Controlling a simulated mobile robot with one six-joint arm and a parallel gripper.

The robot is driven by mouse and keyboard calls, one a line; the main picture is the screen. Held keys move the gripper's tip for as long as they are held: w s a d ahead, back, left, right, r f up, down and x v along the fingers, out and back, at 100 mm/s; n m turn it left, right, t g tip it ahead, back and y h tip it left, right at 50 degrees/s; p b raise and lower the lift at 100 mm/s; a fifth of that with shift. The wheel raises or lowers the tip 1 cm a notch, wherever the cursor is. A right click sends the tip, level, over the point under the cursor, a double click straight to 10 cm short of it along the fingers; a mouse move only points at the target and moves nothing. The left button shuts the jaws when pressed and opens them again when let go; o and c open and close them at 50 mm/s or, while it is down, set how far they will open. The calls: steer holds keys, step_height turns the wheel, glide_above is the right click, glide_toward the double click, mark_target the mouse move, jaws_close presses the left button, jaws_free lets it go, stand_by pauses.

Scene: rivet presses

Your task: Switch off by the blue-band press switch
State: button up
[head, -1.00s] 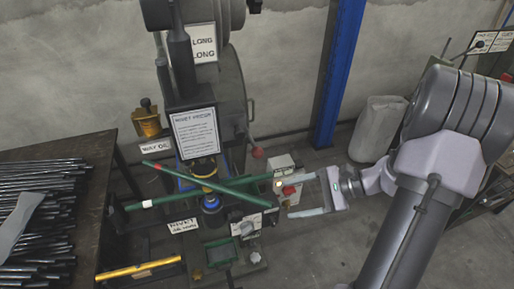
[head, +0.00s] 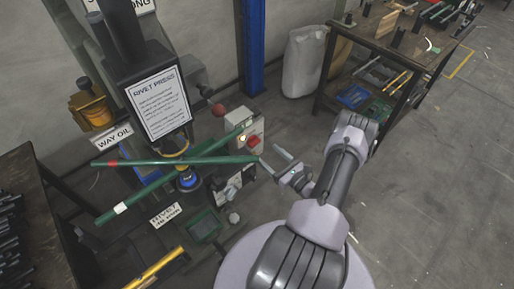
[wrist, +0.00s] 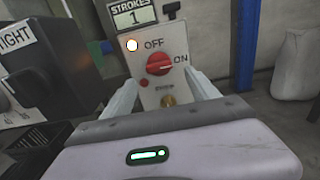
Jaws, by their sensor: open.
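The red rotary switch (head: 254,141) is on a pale box (head: 243,125) beside the press with the blue band (head: 187,180). In the wrist view the red knob (wrist: 160,63) sits below an OFF label, with an ON label to its right. Its pale bar lies nearly level, toward ON. A lamp (wrist: 132,45) left of OFF is lit. My gripper (head: 268,154) is open and empty in front of the box. In the wrist view its fingers (wrist: 162,80) stand to either side of the knob's lower part, apart from it.
Green rods (head: 150,185) cross at the press and one end reaches close to the box. A red-ball lever (head: 217,109) stands behind. A dark table (head: 35,190) is at left, a workbench (head: 385,45) at back right. The floor at right is clear.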

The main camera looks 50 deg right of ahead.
mark_target(256, 145)
steer(key=w+b, duration=0.1)
steer(key=w, duration=0.6)
steer(key=shift+d, duration=0.3)
steer(key=c, duration=1.4)
